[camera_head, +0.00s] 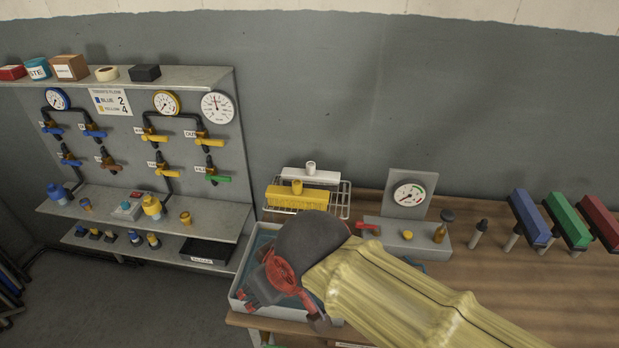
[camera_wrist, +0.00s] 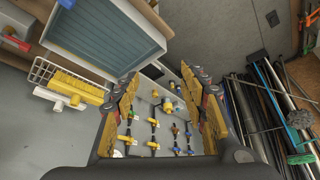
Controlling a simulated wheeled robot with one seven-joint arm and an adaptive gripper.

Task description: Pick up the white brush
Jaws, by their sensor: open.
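The white brush (camera_head: 310,177) lies at the back of a wire rack (camera_head: 347,198) at the table's rear, behind a yellow brush (camera_head: 297,197). In the wrist view the white brush (camera_wrist: 62,98) is at the left, beside the yellow brush (camera_wrist: 80,86) on the rack (camera_wrist: 40,70). My gripper (camera_head: 285,290) is open over the grey tray, in front of the rack and apart from both brushes. In the wrist view its fingers (camera_wrist: 160,85) stand wide apart with nothing between them. My arm hides part of the tray.
The grey tray (camera_head: 237,299) stands at the table's left end. A gauge block (camera_head: 437,232) is right of the rack. Blue (camera_head: 530,218), green (camera_head: 567,220) and red (camera_head: 600,222) brushes stand farther right. A valve panel (camera_head: 190,118) with shelves is at left. Bare tabletop shows at right.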

